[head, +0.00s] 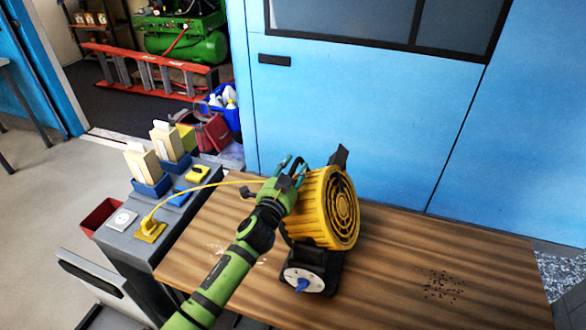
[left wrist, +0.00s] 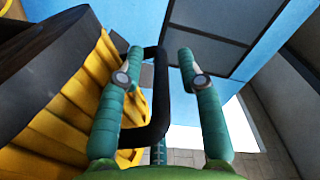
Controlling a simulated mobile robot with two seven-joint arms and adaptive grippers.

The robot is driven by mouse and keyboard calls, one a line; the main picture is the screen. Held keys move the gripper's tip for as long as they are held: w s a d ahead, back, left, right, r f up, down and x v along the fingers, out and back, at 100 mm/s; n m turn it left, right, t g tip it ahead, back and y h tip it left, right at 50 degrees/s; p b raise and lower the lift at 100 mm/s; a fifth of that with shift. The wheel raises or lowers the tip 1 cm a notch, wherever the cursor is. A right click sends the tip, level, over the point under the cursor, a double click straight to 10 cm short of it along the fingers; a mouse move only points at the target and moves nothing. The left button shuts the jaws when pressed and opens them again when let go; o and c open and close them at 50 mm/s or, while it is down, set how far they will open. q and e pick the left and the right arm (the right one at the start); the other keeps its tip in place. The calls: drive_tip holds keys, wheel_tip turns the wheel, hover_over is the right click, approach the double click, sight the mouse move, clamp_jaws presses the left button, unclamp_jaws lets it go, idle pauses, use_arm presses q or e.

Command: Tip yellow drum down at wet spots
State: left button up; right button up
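The yellow drum (head: 318,205), a ribbed blower with a round grille, stands on its black base on the wooden table (head: 390,270). Its grille faces right in the head view. My left gripper (head: 288,172) is at the drum's upper left side. In the left wrist view, the fingers (left wrist: 156,65) are apart, and a black handle bar (left wrist: 158,95) of the yellow drum (left wrist: 60,125) passes between them. A gap shows between the bar and the right finger. My right gripper is out of view. No clearly wet spots show; dark specks (head: 442,285) lie on the table.
A yellow cable (head: 205,187) runs from a plug on the grey bench (head: 130,235) toward the drum. Blue bins with cartons (head: 145,165) stand on that bench. The blue wall (head: 400,130) rises behind the table. The table's right part is clear apart from specks.

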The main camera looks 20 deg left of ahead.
sight(316, 177)
use_arm(q)
clamp_jaws()
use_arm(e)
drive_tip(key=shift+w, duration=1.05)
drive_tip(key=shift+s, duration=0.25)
use_arm(q)
drive_tip(key=shift+d+r+m+p, duration=0.3)
drive_tip(key=shift+d+r+m, duration=0.05)
drive_tip(key=shift+d+m, duration=0.2)
drive_tip(key=d+m, duration=0.1)
drive_tip(key=d+r+m, duration=0.1)
drive_tip(key=d, duration=0.1)
drive_tip(key=d+m+p, duration=0.1)
drive_tip(key=d+m, duration=0.1)
drive_tip(key=shift+r, duration=0.4)
drive_tip(key=d+m, duration=0.1)
drive_tip(key=d, duration=0.1)
drive_tip(key=d+m, duration=0.4)
drive_tip(key=shift+s+d+f, duration=0.15)
drive_tip(key=shift+s+f, duration=0.05)
drive_tip(key=shift+f, duration=0.05)
drive_tip(key=shift+d+f+m+b, duration=0.3)
drive_tip(key=shift+d+m, duration=0.25)
drive_tip(key=shift+d, duration=0.1)
drive_tip(key=shift+d+f+m+b, duration=0.25)
drive_tip(key=shift+d+m, duration=0.25)
drive_tip(key=shift+d, duration=0.15)
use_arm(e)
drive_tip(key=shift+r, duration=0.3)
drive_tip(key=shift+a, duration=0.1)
